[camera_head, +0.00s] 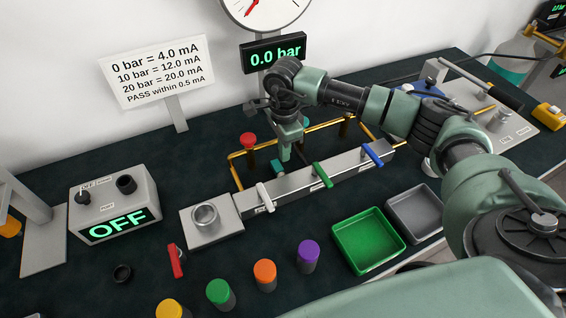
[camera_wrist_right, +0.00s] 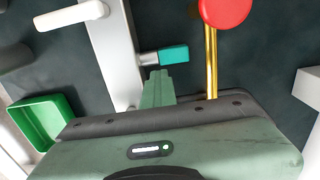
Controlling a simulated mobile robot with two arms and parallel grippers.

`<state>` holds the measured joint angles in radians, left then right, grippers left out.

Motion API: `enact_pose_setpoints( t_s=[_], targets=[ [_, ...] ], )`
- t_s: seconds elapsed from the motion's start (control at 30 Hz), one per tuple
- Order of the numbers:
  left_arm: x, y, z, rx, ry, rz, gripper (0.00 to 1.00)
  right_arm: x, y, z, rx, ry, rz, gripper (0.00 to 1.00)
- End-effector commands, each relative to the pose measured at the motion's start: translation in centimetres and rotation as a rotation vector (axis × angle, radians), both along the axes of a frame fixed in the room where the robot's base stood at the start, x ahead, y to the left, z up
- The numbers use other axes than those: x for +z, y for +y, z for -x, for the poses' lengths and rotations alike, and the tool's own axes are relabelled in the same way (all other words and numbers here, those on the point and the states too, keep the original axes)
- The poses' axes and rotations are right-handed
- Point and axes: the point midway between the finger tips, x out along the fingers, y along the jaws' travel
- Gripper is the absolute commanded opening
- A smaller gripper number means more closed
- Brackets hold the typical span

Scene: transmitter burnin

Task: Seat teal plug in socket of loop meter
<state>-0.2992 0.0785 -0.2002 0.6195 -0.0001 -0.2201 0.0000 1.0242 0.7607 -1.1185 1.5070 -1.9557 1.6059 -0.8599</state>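The teal plug (camera_wrist_right: 172,54) sticks out sideways from the long grey manifold bar (camera_wrist_right: 112,50), with a metal collar at its base. In the head view a small teal end (camera_head: 277,166) shows at the bar's back edge, by my fingertips. My right gripper (camera_head: 286,153) points down behind the bar. In the right wrist view its fingers (camera_wrist_right: 158,82) look closed together, just short of the plug, with nothing visibly between them. The loop meter (camera_head: 112,206) is a grey box at left reading OFF, with a round black socket (camera_head: 126,184) on top. My left gripper is not in view.
White, green and blue levers (camera_head: 322,174) stand on the bar. A brass pipe and a red knob (camera_head: 248,139) are close to my right gripper. A green tray (camera_head: 367,242) and several coloured caps lie in front. The bench between bar and meter is mostly clear.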

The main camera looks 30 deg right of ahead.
Motion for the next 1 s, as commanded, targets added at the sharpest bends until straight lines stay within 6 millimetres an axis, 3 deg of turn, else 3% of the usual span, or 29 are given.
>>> enact_pose_setpoints(
  t_s=[0.3, 0.5, 0.7, 0.97, 1.0],
  targets=[
    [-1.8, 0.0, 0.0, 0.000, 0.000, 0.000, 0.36, 8.5, 0.1, -0.3, 0.001, -0.013, -0.001, 0.00],
    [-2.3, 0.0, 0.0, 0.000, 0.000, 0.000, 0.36, 12.1, 0.1, -0.3, 0.001, -0.010, -0.001, 0.00],
    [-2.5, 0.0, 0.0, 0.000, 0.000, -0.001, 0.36, 13.5, 0.1, -0.2, 0.002, -0.008, -0.002, 0.00],
    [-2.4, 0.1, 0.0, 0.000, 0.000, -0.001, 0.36, 13.6, 0.1, -0.2, 0.002, -0.008, -0.002, 0.00],
    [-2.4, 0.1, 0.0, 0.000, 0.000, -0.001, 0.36, 13.6, 0.1, -0.2, 0.002, -0.008, -0.002, 0.04]
  ],
)
